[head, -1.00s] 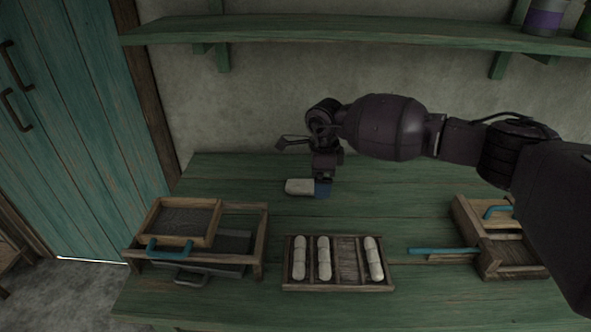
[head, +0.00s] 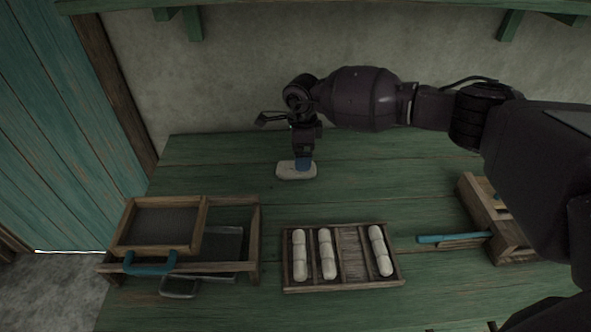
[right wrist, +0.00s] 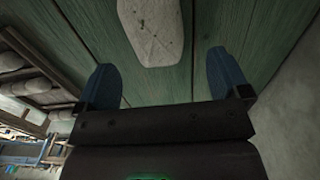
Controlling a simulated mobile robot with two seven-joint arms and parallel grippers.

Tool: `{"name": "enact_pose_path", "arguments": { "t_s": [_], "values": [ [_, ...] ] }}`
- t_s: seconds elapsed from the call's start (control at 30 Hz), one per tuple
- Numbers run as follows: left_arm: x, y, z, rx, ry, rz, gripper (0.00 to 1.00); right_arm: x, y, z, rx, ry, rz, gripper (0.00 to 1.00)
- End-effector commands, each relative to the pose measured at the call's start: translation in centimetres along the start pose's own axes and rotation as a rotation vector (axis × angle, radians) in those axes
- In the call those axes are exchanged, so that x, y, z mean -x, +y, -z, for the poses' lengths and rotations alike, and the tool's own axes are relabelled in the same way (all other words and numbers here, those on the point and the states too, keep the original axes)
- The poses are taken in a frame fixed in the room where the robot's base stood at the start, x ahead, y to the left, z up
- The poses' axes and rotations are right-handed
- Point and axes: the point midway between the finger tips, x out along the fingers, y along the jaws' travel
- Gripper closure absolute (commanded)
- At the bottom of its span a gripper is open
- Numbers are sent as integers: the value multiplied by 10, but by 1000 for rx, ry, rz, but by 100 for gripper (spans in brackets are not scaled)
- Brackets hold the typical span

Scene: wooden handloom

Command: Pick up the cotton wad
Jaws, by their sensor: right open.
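The cotton wad (head: 288,171) is a pale, flat, rounded block lying on the green table behind the slotted tray. It also shows in the right wrist view (right wrist: 152,28), at the top edge and partly cut off. My right gripper (head: 303,164) points down at the wad, and a blue finger overlaps its far side in the head view. In the right wrist view the open blue fingers (right wrist: 165,82) are spread wider than the wad, with nothing between them. I cannot tell whether a finger touches it. My left gripper is out of view.
A slotted wooden tray (head: 342,287) holds white rolls, with one slot empty. A wooden frame with a blue handle (head: 150,268) stands at left. A wooden box (head: 482,215) and blue-handled tool (head: 440,239) are at right. The table behind the tray is mostly clear.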

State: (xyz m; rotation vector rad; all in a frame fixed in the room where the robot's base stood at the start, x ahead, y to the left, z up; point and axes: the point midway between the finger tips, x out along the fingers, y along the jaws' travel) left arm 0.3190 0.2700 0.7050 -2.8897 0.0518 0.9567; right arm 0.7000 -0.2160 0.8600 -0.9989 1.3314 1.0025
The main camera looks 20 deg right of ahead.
Motion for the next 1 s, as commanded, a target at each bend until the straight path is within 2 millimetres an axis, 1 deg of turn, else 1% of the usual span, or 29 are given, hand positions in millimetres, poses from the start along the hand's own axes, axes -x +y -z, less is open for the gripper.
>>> {"name": "enact_pose_path", "arguments": {
  "t_s": [0.17, 0.23, 0.5, 0.6, 0.77, 0.8, 0.87, 1.0],
  "values": [
    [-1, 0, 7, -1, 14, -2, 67, -9, 0, 1, 0, 0, 2, 6],
    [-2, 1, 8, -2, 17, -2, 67, -15, 2, 1, 0, 1, 1, 6],
    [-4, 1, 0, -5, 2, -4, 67, -52, 5, 2, 1, 1, -1, 6],
    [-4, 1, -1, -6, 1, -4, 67, -56, 5, 2, 1, 0, 1, 6],
    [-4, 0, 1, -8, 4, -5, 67, -54, 4, 2, 0, -1, 3, 6],
    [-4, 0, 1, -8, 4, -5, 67, -54, 4, 2, 0, -1, 3, 9],
    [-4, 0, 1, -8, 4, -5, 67, -54, 4, 2, 0, -1, 3, 18],
    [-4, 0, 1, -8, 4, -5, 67, -54, 4, 2, 0, -1, 3, 39]
  ]
}}
